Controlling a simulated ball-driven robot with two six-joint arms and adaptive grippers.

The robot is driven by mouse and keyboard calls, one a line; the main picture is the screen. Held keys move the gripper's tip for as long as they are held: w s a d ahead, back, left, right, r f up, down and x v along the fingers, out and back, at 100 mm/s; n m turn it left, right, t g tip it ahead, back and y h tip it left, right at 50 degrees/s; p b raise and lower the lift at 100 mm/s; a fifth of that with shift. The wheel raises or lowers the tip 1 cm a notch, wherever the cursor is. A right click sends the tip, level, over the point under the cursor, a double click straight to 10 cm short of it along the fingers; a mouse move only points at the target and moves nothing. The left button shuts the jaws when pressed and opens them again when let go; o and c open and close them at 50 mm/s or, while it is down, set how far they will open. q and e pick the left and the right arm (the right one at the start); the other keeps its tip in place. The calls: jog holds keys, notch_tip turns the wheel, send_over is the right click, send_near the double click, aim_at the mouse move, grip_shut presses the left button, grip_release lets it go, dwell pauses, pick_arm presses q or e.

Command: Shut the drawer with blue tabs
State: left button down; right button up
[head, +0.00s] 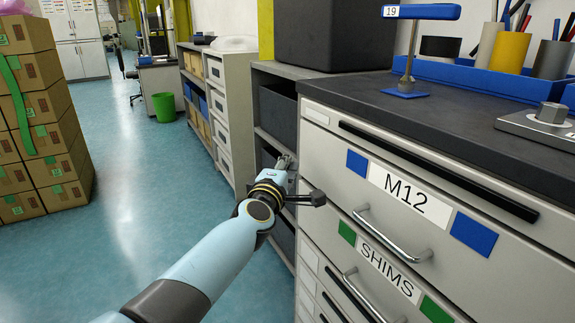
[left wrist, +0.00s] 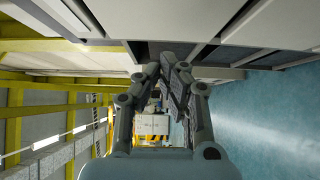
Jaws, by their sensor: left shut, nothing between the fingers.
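The drawer with blue tabs has a pale grey front (head: 335,178) with an M12 label (head: 410,196) between two blue tabs and a metal bar handle (head: 390,238) below. It faces me at the right of the head view; I cannot tell how far it stands out from the cabinet. My left gripper (head: 286,161) is shut and empty, just left of the drawer front's left end. In the left wrist view its fingertips (left wrist: 170,60) come together in front of grey and white cabinet faces. I cannot tell whether it touches anything. My right gripper does not show.
A SHIMS drawer with green tabs (head: 431,310) lies below. The dark worktop (head: 440,110) above carries a blue-topped stand (head: 420,12) and a blue tray. Shelves with dark bins (head: 278,110) stand behind my gripper. Stacked boxes (head: 40,130) stand left; the floor (head: 150,200) between is clear.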

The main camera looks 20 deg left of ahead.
pick_arm(q)
jog(key=s+d+p, duration=0.1)
jog(key=s, duration=0.9)
jog(key=s+a+f+m+g+h, duration=0.1)
jog(key=s+f+m+g, duration=0.2)
jog(key=s+f, duration=0.65)
jog(key=s+f+m+g, duration=0.3)
jog(key=s+f, duration=0.3)
jog(key=f, duration=0.7)
jog(key=s+a+f+m+g+h, duration=0.1)
jog(key=s+f+m+g, duration=0.2)
jog(key=s+f, duration=0.65)
jog(key=s+a+f+m+g, duration=0.2)
jog(key=s+f+m+g, duration=0.2)
jog(key=s, duration=1)
jog(key=s+a+f+m+g, duration=0.2)
jog(key=s+f+m+g, duration=0.2)
jog(key=s+f, duration=0.6)
jog(key=s+m, duration=0.2)
jog(key=s, duration=0.2)
jog(key=shift+s+a+f+m+y, duration=0.15)
jog(key=shift+s+a+m+y, duration=0.15)
jog(key=shift+y, duration=0.1)
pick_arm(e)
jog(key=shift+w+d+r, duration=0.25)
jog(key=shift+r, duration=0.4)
